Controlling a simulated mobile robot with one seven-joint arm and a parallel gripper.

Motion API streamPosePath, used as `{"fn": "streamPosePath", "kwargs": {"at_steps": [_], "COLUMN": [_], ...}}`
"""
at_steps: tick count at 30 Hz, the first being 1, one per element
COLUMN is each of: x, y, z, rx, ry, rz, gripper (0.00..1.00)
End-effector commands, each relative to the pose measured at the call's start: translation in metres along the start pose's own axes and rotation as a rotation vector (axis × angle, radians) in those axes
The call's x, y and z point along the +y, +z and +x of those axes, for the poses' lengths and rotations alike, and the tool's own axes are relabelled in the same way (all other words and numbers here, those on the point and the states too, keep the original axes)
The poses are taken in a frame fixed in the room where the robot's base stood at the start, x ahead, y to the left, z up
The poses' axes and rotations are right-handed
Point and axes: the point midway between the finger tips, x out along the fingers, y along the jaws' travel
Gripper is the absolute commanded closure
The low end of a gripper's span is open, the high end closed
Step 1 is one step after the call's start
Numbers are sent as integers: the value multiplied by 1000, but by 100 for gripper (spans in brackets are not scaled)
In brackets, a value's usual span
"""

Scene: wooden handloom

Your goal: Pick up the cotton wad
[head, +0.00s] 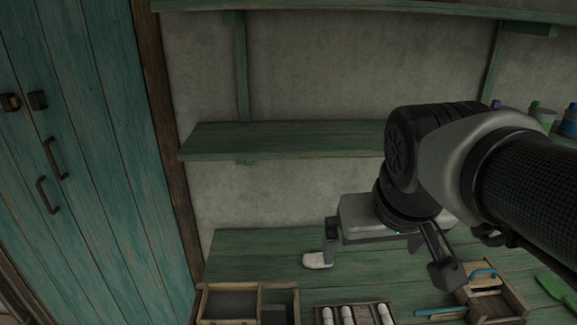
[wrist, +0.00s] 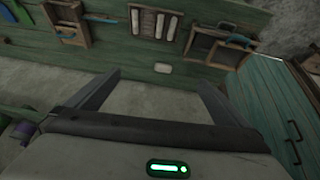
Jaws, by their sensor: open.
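The cotton wad (head: 317,260) is a small, off-white, rounded lump on the green bench (head: 270,247). In the wrist view the wad (wrist: 163,68) lies beyond my fingertips, in line with the space between them. My gripper (head: 388,258) is open and empty, its two fingers spread wide. In the head view its left finger shows just above the wad and slightly overlaps its outline; I cannot tell how far apart they are. In the wrist view both fingers of my gripper (wrist: 156,84) show, with nothing between them.
An open wooden box (head: 258,288) and a tray of white rolls (head: 352,314) stand at the bench's near side. A wooden box with a blue handle (head: 495,300) is at right. A green shelf (head: 290,139) hangs above the bench. A teal door (head: 85,150) is at left.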

Motion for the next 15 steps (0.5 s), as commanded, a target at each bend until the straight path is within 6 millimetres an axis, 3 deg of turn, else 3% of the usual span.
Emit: {"fn": "streamPosePath", "kwargs": {"at_steps": [5, 8, 11, 15], "x": [4, 4, 1, -6], "y": [-32, -57, -85, -119], "z": [45, 82, 135, 219], "rx": [-31, -49, -67, -80], "ry": [54, 79, 89, 67], "rz": [-35, -56, -73, -71], "gripper": [0, 0, 0, 0]}}
